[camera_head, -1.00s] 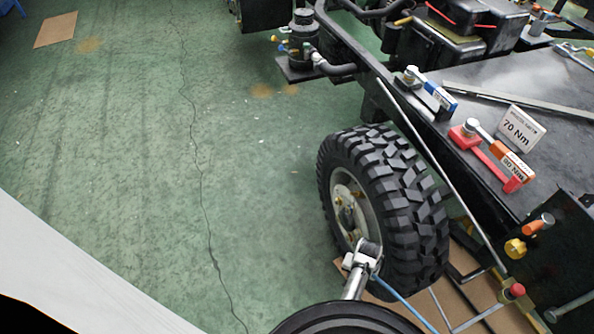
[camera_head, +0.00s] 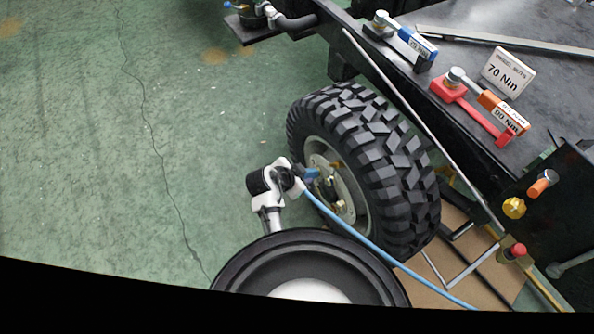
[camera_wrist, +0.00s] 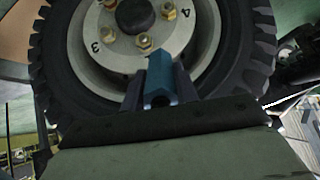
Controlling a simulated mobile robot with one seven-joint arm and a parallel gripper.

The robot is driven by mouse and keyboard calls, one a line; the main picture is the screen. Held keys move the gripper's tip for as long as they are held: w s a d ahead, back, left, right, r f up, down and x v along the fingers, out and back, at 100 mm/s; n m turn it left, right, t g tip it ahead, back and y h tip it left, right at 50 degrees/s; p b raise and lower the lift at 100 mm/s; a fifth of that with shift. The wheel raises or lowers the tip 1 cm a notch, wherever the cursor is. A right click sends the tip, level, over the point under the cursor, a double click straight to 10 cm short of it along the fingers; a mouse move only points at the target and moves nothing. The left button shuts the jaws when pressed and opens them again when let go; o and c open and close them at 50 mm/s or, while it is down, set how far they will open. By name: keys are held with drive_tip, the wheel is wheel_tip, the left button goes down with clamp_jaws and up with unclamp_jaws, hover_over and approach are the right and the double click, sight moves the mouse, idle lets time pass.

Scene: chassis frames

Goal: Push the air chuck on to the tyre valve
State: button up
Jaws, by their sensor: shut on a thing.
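The blue air chuck (camera_head: 311,175) is in my gripper (camera_head: 299,178), which is shut on it in front of the wheel. In the wrist view the chuck (camera_wrist: 158,80) stands between the two dark fingers of my gripper (camera_wrist: 160,88) and points at the wheel. The tyre (camera_head: 385,165) has chunky black tread. Its pale rim (camera_head: 345,200) carries brass-coloured nuts, and the rim (camera_wrist: 92,50) in the wrist view shows the numbers 3 and 4. I cannot make out the tyre valve in either view. I cannot tell whether the chuck touches the wheel.
A blue hose (camera_head: 375,248) runs from the chuck towards the lower right. The black bench (camera_head: 465,65) beside the wheel holds a blue-handled wrench (camera_head: 412,40), an orange-and-red wrench (camera_head: 500,108) and a 70 Nm sign (camera_head: 508,72). Green floor (camera_head: 80,170) is open on the left.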

drive_tip(key=r+m+h, duration=0.1)
drive_tip(key=r, duration=0.1)
drive_tip(key=s+a+r+m+h, duration=0.1)
drive_tip(key=r, duration=0.1)
drive_tip(key=r+m+h+b, duration=0.1)
drive_tip(key=r, duration=0.1)
drive_tip(key=shift+s+a+r, duration=0.2)
drive_tip(key=shift+s+a, duration=0.05)
drive_tip(key=shift+s, duration=0.05)
drive_tip(key=shift+f, duration=0.1)
drive_tip(key=shift+b+x, duration=0.6)
drive_tip(key=shift+x, duration=0.2)
drive_tip(key=shift+b+x, duration=1.05)
drive_tip(key=shift+x, duration=1.05)
drive_tip(key=shift+b+x, duration=1.2)
drive_tip(key=shift+x, duration=0.65)
drive_tip(key=o, duration=1.1)
drive_tip(key=shift+d, duration=0.1)
drive_tip(key=shift+o, duration=0.2)
drive_tip(key=shift+s, duration=0.1)
